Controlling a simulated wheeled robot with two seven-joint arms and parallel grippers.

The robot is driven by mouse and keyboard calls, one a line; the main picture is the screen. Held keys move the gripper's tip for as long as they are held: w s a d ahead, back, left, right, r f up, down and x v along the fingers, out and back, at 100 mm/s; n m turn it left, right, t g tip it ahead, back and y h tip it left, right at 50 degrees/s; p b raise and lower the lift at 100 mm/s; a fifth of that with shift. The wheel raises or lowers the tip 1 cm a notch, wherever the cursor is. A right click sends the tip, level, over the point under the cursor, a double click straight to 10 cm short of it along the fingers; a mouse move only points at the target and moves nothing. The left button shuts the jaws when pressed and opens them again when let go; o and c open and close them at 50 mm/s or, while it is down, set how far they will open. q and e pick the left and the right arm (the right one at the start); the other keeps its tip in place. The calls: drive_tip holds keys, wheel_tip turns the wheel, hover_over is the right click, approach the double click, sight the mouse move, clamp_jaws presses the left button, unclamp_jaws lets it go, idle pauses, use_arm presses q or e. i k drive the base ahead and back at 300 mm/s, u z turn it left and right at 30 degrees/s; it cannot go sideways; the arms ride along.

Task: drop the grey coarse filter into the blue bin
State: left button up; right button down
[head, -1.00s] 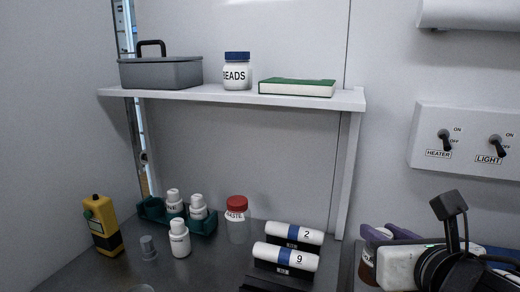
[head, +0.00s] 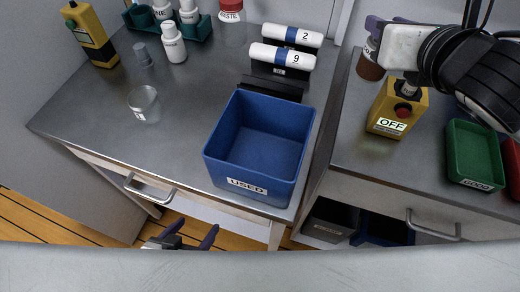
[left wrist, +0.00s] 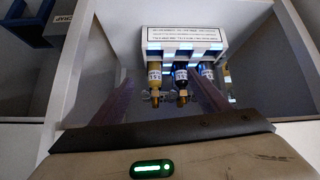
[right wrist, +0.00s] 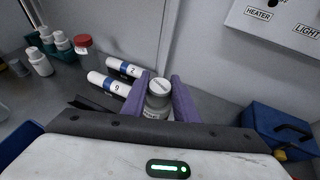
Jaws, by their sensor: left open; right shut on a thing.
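The blue bin (head: 280,192), labelled USED, stands open and empty at the front edge of the left bench. My right gripper (right wrist: 158,92) is shut on a round, greyish canister (right wrist: 158,103) with a lettered top, which I take for the coarse filter. In the head view the right gripper (head: 376,32) is right of the bin and farther back; a brownish cylinder (head: 370,68) shows below its purple fingers, partly hidden. My left gripper (head: 187,238) is open and empty, low in front of the bench. In the left wrist view its fingers (left wrist: 165,92) are apart, facing brass-fitted cylinders (left wrist: 181,80).
White cylinders 2 (head: 290,36) and 9 (head: 282,56) lie on a rack behind the bin. A clear cup (head: 144,104) stands left of it. A yellow OFF box (head: 397,108) and green tray (head: 474,155) stand on the right bench. A gap separates the benches.

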sight(271, 162)
drive_tip(key=k, duration=1)
drive_tip(key=u, duration=2.5)
drive_tip(key=i, duration=0.65)
drive_tip(key=z, duration=3.05)
drive_tip(key=i, duration=0.5)
drive_tip(key=z, duration=0.1)
